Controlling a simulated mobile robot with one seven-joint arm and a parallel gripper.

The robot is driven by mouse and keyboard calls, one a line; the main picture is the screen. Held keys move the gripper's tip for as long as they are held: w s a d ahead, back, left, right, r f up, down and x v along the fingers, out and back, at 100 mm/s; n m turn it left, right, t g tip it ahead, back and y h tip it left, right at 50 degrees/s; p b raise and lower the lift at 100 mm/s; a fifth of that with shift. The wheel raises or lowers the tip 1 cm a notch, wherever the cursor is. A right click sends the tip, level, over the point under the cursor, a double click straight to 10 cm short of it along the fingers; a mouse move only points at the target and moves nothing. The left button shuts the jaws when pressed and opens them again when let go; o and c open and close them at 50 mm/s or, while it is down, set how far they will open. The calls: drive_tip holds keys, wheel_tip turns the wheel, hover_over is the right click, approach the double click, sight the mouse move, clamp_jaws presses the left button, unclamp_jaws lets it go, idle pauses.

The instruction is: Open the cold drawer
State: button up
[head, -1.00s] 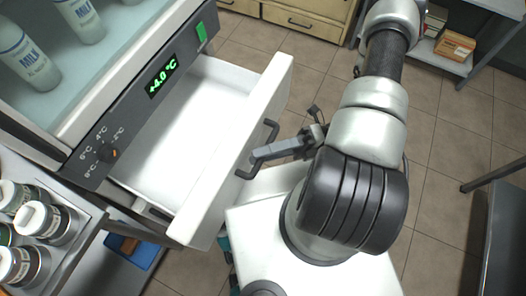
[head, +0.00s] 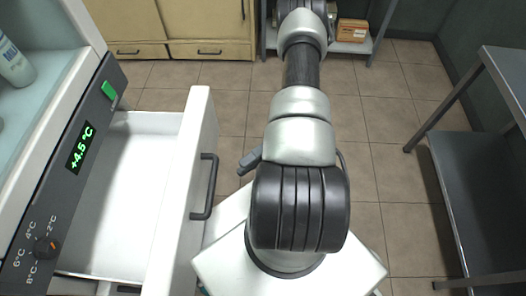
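The cold drawer (head: 133,185) stands pulled out from under the glass-fronted cooler at the left. Its white inside is visible and looks empty. Its dark bar handle (head: 205,187) is on the front panel, facing my arm. My gripper (head: 249,161) is mostly hidden behind my own arm. Only a grey finger part shows, a little to the right of the handle and apart from it in the picture. I cannot see whether the fingers are open or shut. The cooler's display (head: 80,147) reads +4.5 °C.
A temperature knob (head: 45,248) is on the cooler's dark panel. A milk bottle (head: 14,62) is inside the cooler. Wooden cabinets (head: 180,30) stand at the back. A dark metal table (head: 480,190) is at the right. Tiled floor (head: 395,160) lies clear between it and my arm.

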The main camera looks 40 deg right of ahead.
drive_tip(key=d, duration=0.5)
drive_tip(key=shift+w+d+f, duration=0.15)
drive_tip(key=shift+w+f, duration=0.1)
drive_tip(key=shift+f, duration=0.1)
drive_tip(key=shift+d, duration=0.1)
